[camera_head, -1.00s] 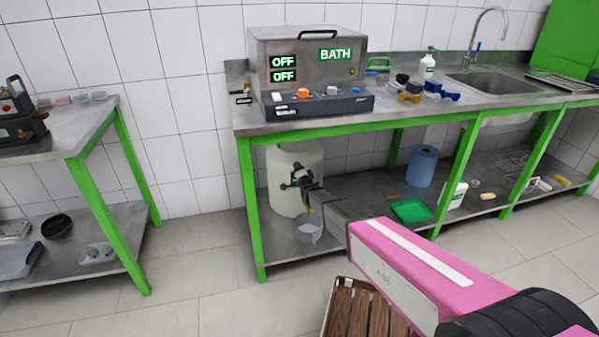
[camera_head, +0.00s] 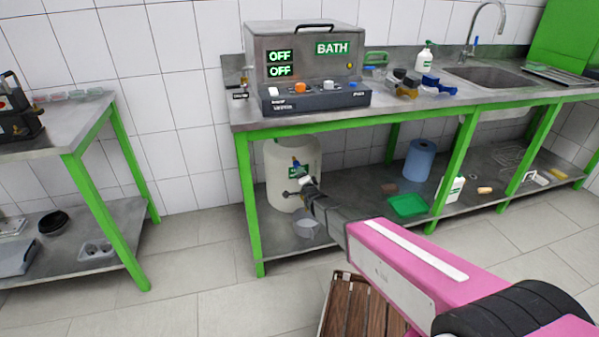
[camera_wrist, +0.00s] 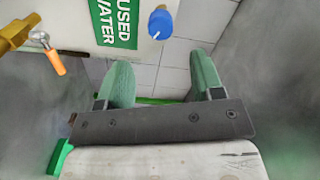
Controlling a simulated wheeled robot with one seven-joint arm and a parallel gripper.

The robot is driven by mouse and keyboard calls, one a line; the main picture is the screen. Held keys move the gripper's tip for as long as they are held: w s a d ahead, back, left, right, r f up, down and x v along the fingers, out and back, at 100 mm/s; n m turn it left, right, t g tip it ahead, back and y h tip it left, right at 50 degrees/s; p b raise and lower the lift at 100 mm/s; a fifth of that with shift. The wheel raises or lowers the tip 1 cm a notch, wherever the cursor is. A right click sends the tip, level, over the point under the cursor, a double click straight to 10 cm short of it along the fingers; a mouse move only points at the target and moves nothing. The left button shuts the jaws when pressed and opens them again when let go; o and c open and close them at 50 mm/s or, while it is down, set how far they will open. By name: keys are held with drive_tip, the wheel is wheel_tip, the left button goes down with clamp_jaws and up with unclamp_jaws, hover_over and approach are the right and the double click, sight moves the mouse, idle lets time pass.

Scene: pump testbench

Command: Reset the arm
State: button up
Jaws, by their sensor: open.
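My pink arm reaches from the lower right of the head view toward the lower shelf of the green-framed bench (camera_head: 245,200). My gripper (camera_head: 298,184) is small there, in front of a white tank (camera_head: 309,165). In the wrist view my gripper (camera_wrist: 163,80) shows two green fingers spread apart with nothing between them. The tank's green "USED WATER" label (camera_wrist: 120,22) is at the top left of that view. A brass tap with an orange-tipped handle (camera_wrist: 56,64) is at the left, and a blue knob (camera_wrist: 160,22) is beyond the fingers.
A bucket (camera_head: 306,226) stands on the shelf below the tank. The BATH unit (camera_head: 300,62) is on the bench top, its two displays reading OFF. A blue roll (camera_head: 420,163) and green tray (camera_head: 408,205) lie right on the shelf. A wooden crate (camera_head: 350,310) is on the floor.

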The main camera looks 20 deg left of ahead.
drive_tip(key=shift+v, duration=0.85)
drive_tip(key=s+d+n+g+h, duration=0.2)
drive_tip(key=d+g+h, duration=0.15)
drive_tip(key=d, duration=1.05)
drive_tip(key=s+d+n+g+h, duration=0.2)
drive_tip(key=d+g+h, duration=0.15)
drive_tip(key=d, duration=1.05)
drive_tip(key=s+d+r+n+g+h, duration=0.1)
drive_tip(key=s+d+g, duration=0.3)
drive_tip(key=s+d, duration=0.5)
drive_tip(key=s+d+r+n+g+h, duration=0.1)
drive_tip(key=s+d+r+n+g, duration=0.1)
drive_tip(key=s+d, duration=0.7)
drive_tip(key=shift+r+n+g+h, duration=0.3)
drive_tip(key=shift+r+g, duration=0.6)
drive_tip(key=shift+g, duration=0.2)
drive_tip(key=shift+d, duration=0.1)
drive_tip(key=shift+c, duration=0.2)
